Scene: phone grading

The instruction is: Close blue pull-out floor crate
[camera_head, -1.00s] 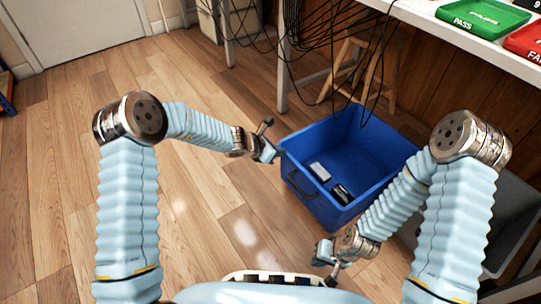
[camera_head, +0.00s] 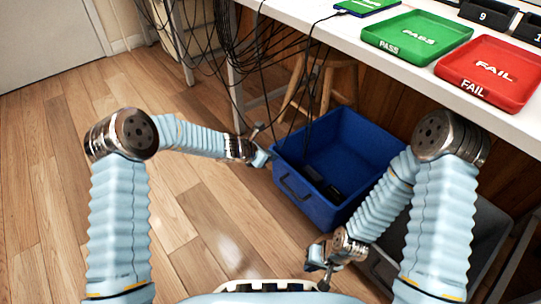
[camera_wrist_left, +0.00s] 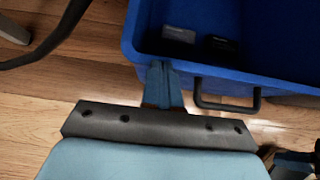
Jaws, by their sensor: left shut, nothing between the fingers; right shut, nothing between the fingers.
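The blue floor crate (camera_head: 345,160) stands on the wood floor, partly under the white table, with a dark handle (camera_head: 297,188) on its near wall. Dark phone-like items (camera_head: 333,191) lie inside it. In the left wrist view the crate (camera_wrist_left: 250,80) fills the top right, with its handle (camera_wrist_left: 228,103) below the rim. My left gripper (camera_head: 266,156) is shut and empty at the crate's near left corner; its fingers (camera_wrist_left: 162,85) look close to or touching the wall. My right gripper (camera_head: 325,266) is shut and empty, low in front of the crate's near right side.
The white table (camera_head: 350,50) carries a green PASS tray (camera_head: 415,40) and a red FAIL tray (camera_head: 490,72). Black cables (camera_head: 270,60) hang by the table leg. A wooden stool (camera_head: 325,85) stands behind the crate. A grey crate (camera_head: 480,235) is at the right. The floor at left is clear.

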